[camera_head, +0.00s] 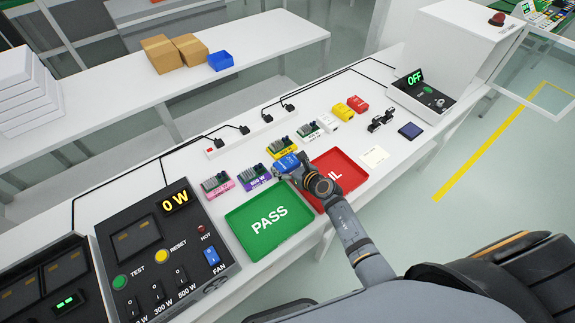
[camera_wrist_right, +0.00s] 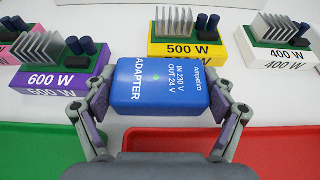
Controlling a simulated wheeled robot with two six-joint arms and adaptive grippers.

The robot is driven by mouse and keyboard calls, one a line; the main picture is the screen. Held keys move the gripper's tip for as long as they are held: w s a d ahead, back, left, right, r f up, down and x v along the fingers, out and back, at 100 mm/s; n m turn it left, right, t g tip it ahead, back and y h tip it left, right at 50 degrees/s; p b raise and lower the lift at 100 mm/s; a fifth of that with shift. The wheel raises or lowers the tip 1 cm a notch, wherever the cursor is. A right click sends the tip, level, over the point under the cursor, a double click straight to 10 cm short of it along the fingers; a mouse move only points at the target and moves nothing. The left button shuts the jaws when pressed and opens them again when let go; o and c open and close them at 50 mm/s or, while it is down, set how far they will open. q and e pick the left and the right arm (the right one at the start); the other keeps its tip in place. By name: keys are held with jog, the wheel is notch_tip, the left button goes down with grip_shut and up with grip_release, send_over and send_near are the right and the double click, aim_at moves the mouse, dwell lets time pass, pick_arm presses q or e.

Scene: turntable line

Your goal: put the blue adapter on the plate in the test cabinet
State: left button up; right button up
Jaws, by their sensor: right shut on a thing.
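The blue adapter (camera_head: 284,163) is between the fingers of my right gripper (camera_head: 293,171), over the white bench behind the trays. In the right wrist view the blue adapter (camera_wrist_right: 165,83) shows its label and a small green light, with one finger of the right gripper (camera_wrist_right: 168,108) against each side. I cannot tell whether it touches the bench. A white cabinet (camera_head: 457,45) with a dark "OFF" panel (camera_head: 424,92) and a red button on top stands at the bench's far right end, likely the test cabinet. Its plate does not show. My left gripper is not in view.
A green PASS tray (camera_head: 242,238) and a red FAIL tray (camera_head: 350,168) lie in front. Purple (camera_head: 252,184) and yellow (camera_head: 288,151) wattage modules stand close by the adapter. A power strip (camera_head: 225,148) with black cables runs behind. A black test console (camera_head: 135,254) is at left.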

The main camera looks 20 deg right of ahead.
aim_at(287, 162)
jog(key=shift+r, duration=0.4)
notch_tip(287, 162, up, 3)
jog(key=shift+d+p, duration=0.1)
jog(key=shift+p, duration=0.75)
jog(key=s+d+r+p, duration=0.1)
jog(key=s+d+r, duration=0.8)
jog(key=d, duration=0.1)
jog(key=shift+d+r+p, duration=0.15)
jog(key=shift+d+p, duration=0.05)
jog(key=shift+p, duration=0.15)
